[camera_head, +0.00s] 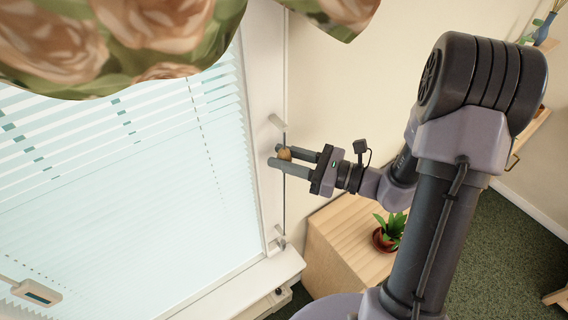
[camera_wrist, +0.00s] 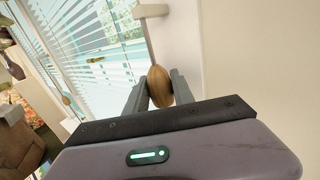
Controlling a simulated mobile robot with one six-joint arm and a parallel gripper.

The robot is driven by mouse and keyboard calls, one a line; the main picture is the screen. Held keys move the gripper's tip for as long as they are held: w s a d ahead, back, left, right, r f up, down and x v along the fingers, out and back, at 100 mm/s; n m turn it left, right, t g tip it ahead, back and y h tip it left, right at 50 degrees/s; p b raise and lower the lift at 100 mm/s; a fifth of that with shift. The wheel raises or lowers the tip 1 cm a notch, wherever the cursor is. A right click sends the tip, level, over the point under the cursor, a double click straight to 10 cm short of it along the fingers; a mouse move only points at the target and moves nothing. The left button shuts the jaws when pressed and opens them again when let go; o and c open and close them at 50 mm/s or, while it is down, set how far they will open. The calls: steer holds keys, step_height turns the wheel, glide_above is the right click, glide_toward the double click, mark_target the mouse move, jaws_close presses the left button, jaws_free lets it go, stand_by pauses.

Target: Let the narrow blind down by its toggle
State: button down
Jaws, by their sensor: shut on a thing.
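The toggle is a small wooden, egg-shaped piece (camera_head: 285,154) beside the right side of the window frame. My gripper (camera_head: 281,160) is shut on it, one finger on each side. The toggle also shows in the wrist view (camera_wrist: 160,86), between the two grey fingers (camera_wrist: 160,92). A thin dark cord or rod (camera_head: 284,205) runs down the frame below it. The blind (camera_head: 150,190) has pale slats and covers much of the window in the head view. Slats also show in the wrist view (camera_wrist: 95,45). I cannot tell whether this is the narrow blind.
A floral valance (camera_head: 110,40) hangs across the top. A white sill (camera_head: 265,285) runs below the window. A wooden cabinet (camera_head: 335,245) with a potted plant (camera_head: 388,236) stands right of the window, below my arm.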

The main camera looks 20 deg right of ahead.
step_height(320, 180, up, 2)
steer(key=shift+r+p, duration=0.2)
steer(key=shift+p, duration=0.3)
steer(key=shift+w+r, duration=0.1)
steer(key=shift+r, duration=0.1)
steer(key=c, duration=1.3)
jaws_free()
steer(key=shift+c, duration=0.2)
steer(key=shift+s+d, duration=0.3)
steer(key=v, duration=1.6)
steer(key=shift+s+d+b, duration=0.25)
steer(key=shift+s+b, duration=0.05)
steer(key=shift+b, duration=0.05)
